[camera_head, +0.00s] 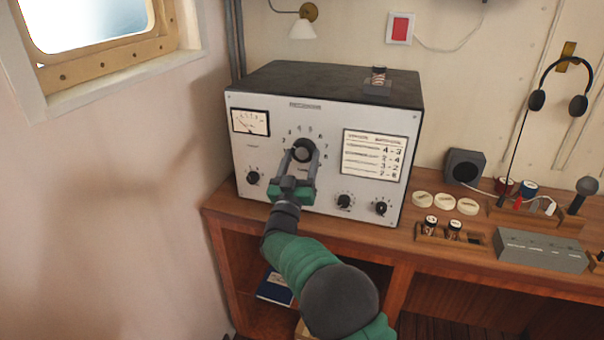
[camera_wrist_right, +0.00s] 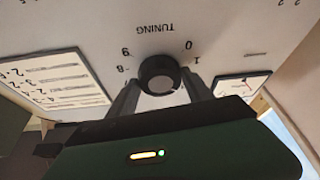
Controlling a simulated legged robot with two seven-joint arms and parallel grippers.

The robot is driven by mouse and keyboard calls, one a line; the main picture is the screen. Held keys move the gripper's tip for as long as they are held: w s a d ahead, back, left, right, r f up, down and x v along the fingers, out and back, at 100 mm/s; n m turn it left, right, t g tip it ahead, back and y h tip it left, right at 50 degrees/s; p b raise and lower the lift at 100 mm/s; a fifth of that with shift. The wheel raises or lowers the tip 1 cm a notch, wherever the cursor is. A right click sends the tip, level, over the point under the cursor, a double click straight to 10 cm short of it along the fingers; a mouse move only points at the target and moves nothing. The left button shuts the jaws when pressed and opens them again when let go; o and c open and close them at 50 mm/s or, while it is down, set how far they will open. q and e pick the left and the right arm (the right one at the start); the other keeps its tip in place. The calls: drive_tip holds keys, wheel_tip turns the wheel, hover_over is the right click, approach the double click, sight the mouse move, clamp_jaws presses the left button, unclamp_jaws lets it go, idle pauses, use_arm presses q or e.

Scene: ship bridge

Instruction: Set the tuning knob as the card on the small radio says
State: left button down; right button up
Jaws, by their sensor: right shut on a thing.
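The tuning knob (camera_head: 303,147) is a dark round knob on the pale front of a large radio (camera_head: 240,164), with numbers around it. My right gripper (camera_head: 302,156) is shut on the knob, one finger on each side. In the right wrist view the knob (camera_wrist_right: 158,72) sits between the fingers of my right gripper (camera_wrist_right: 160,82), under an upside-down TUNING label. The digits 0, 1, 8 and 9 show there; I cannot read the knob's setting. A card (camera_head: 373,156) with rows of number pairs is on the radio's front right. My left gripper is out of view.
Smaller knobs (camera_head: 344,201) line the radio's lower front, and a meter (camera_head: 250,122) is at its upper left. Right along the desk (camera_head: 400,243) are a small dark speaker-like box (camera_head: 465,167), pale discs (camera_head: 445,202), a grey box (camera_head: 541,253) and hanging headphones (camera_head: 579,105).

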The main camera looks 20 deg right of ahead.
drive_tip(key=m+h+b, duration=0.1)
drive_tip(key=m, duration=0.1)
drive_tip(key=m+g+h+b, duration=0.1)
drive_tip(key=m, duration=0.2)
drive_tip(key=shift+w+a+g+b, duration=0.1)
drive_tip(key=shift+a+g+b, duration=0.05)
drive_tip(key=shift+g+b, duration=0.2)
drive_tip(key=shift+w+a+r+m+g+h+b, duration=0.1)
drive_tip(key=shift+m+g+h+b, duration=0.3)
drive_tip(key=shift+m, duration=1.05)
drive_tip(key=shift+a+r+m+g+h+b, duration=0.15)
drive_tip(key=shift+m+g+h, duration=0.45)
drive_tip(key=shift+m, duration=0.85)
drive_tip(key=shift+d, duration=0.1)
drive_tip(key=o, duration=1.3)
drive_tip(key=shift+w+f, duration=0.15)
drive_tip(key=shift+f, duration=0.05)
drive_tip(key=shift+o, duration=0.2)
drive_tip(key=b+v, duration=0.1)
drive_tip(key=v, duration=1.6)
